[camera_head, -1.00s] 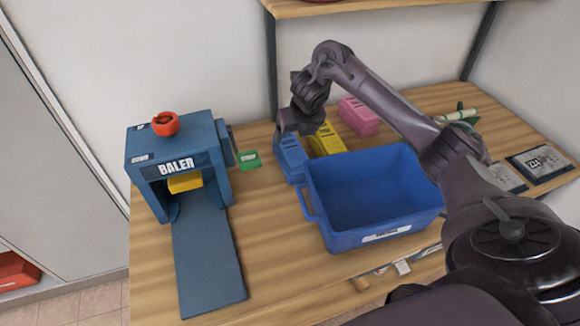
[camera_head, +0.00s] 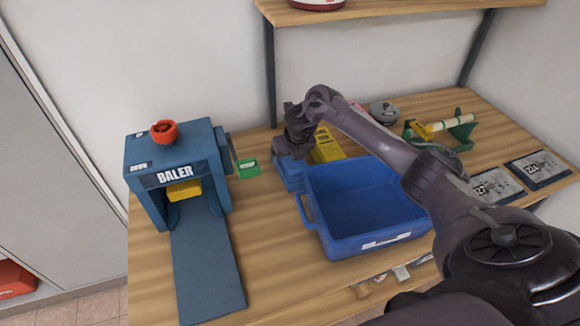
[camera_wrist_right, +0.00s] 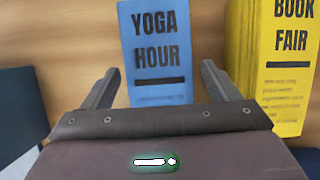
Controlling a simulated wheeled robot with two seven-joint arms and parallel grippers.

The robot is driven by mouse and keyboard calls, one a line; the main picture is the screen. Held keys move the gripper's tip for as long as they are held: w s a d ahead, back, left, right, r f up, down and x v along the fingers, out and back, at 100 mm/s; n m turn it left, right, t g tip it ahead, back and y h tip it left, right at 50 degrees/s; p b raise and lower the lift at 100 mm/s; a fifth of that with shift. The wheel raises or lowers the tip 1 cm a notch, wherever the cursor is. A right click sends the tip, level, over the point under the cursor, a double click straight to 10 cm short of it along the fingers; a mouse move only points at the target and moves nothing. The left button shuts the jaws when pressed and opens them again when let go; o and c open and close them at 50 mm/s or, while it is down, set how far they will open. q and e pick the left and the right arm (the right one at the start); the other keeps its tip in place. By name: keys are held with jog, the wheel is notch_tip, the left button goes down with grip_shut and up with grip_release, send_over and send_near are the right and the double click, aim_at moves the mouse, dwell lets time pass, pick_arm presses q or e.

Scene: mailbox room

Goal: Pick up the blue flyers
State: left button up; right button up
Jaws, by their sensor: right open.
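In the right wrist view the blue flyers (camera_wrist_right: 155,50) read "YOGA HOUR". My right gripper (camera_wrist_right: 160,80) is open, with one finger on each side of the blue stack in the picture. I cannot tell whether the fingers touch it. My left gripper is not in view.
Yellow "BOOK FAIR" flyers (camera_head: 326,146) stand close to the right of the blue ones. The blue bin (camera_head: 312,212) sits in front. A shelf (camera_head: 400,10) hangs above.

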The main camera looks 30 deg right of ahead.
jog(key=shift+r, duration=0.1)
jog(key=c, duration=1.7)
